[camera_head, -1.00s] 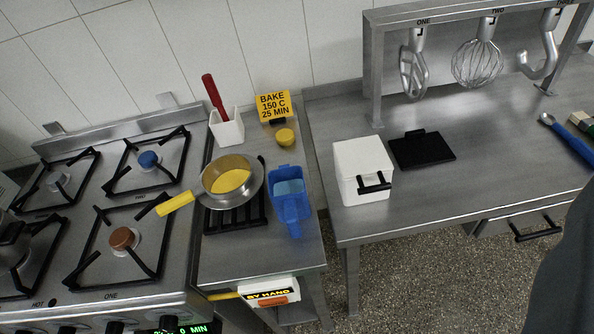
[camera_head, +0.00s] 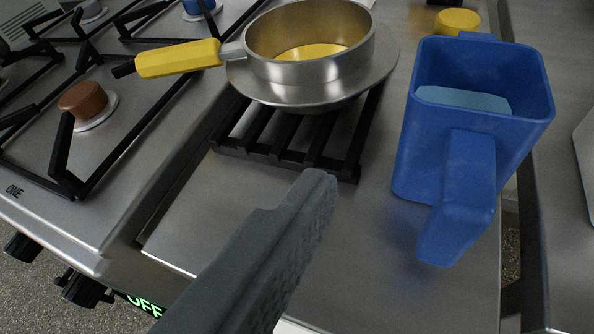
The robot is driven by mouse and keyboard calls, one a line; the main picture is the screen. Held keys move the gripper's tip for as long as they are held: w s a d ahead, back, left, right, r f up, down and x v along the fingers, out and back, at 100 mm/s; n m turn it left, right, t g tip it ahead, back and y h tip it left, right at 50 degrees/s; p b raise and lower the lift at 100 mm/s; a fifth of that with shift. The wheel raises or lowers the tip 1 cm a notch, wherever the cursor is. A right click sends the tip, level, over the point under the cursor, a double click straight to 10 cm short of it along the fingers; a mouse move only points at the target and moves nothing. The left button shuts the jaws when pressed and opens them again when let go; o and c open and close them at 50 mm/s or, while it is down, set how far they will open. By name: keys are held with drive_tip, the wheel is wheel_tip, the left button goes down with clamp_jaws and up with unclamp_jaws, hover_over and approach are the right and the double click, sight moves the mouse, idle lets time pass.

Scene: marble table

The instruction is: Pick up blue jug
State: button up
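The blue jug (camera_head: 480,130) stands upright on the narrow metal counter, right of centre. It is open at the top, with a light blue surface inside, and its handle (camera_head: 462,200) points toward me. One dark grey finger of my gripper (camera_head: 285,245) reaches up from the bottom of the view. Its tip is left of the jug, with a clear gap between them in the picture. I see no second finger, so I cannot tell whether my gripper is open or shut. Nothing is seen held.
A metal pan (camera_head: 310,55) with yellow contents and a yellow handle (camera_head: 178,58) sits on a black rack (camera_head: 290,135), close left of the jug. A yellow round item (camera_head: 457,21) is behind the jug. The stove (camera_head: 60,190) is at left. Bare counter lies in front.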

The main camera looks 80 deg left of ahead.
sight(480, 121)
drive_tip(key=b+x, duration=0.1)
drive_tip(key=x, duration=0.6)
drive_tip(key=shift+a+f+b, duration=0.3)
drive_tip(key=shift+a+b, duration=0.05)
drive_tip(key=shift+a, duration=0.05)
drive_tip(key=shift+w+b+x, duration=0.15)
drive_tip(key=shift+b+x, duration=0.2)
drive_tip(key=shift+x, duration=1.2)
drive_tip(key=shift+w+b+x, duration=0.15)
drive_tip(key=shift+b+x, duration=0.2)
drive_tip(key=shift+x, duration=1.2)
drive_tip(key=shift+d+r, duration=0.15)
drive_tip(key=shift+d, duration=0.1)
drive_tip(key=c, duration=1.9)
wheel_tip(480, 121, up, 4)
drive_tip(key=p, duration=0.3)
drive_tip(key=s+d+r, duration=0.1)
drive_tip(key=s+d, duration=0.1)
drive_tip(key=s, duration=1.4)
drive_tip(key=shift+d+b, duration=0.35)
drive_tip(key=shift+b, duration=0.05)
